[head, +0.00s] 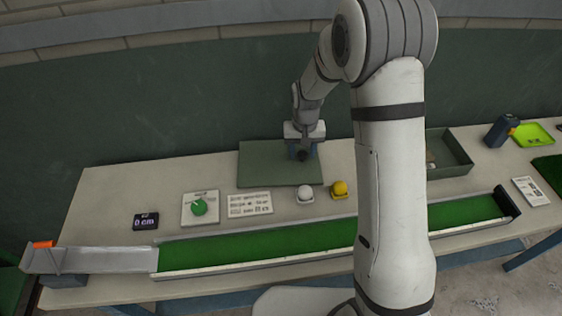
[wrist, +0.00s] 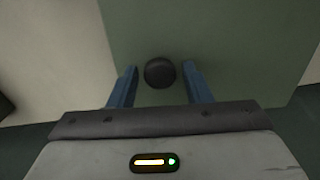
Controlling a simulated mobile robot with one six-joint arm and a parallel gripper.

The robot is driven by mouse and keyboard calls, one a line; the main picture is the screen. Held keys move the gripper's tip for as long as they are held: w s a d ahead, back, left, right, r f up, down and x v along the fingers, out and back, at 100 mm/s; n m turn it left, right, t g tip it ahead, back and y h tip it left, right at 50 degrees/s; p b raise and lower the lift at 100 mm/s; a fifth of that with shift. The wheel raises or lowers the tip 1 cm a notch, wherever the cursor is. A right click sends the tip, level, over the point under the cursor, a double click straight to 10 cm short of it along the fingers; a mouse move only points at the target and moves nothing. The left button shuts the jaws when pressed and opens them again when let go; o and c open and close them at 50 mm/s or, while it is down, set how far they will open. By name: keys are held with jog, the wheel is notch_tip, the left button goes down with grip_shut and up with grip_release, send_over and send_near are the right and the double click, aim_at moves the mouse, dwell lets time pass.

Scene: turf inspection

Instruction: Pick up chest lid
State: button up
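The chest lid (head: 262,173) is a flat grey-green panel lying on the table near the wall. It also shows in the wrist view (wrist: 235,50), with a round black knob (wrist: 160,73) on it. My gripper (head: 302,152) is over the lid's right part, at the knob. In the wrist view my gripper (wrist: 160,80) has its two blue fingers apart, one on each side of the knob, with a gap on both sides. I cannot tell the exact height of the fingertips against the knob.
An open green chest or tray (head: 455,152) stands right, partly behind my arm. A white ball (head: 305,192) and a yellow ball (head: 339,188) sit in front of the lid. A long green turf track (head: 250,241) runs along the front. The dark wall is close behind.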

grip_shut()
dwell(0.3)
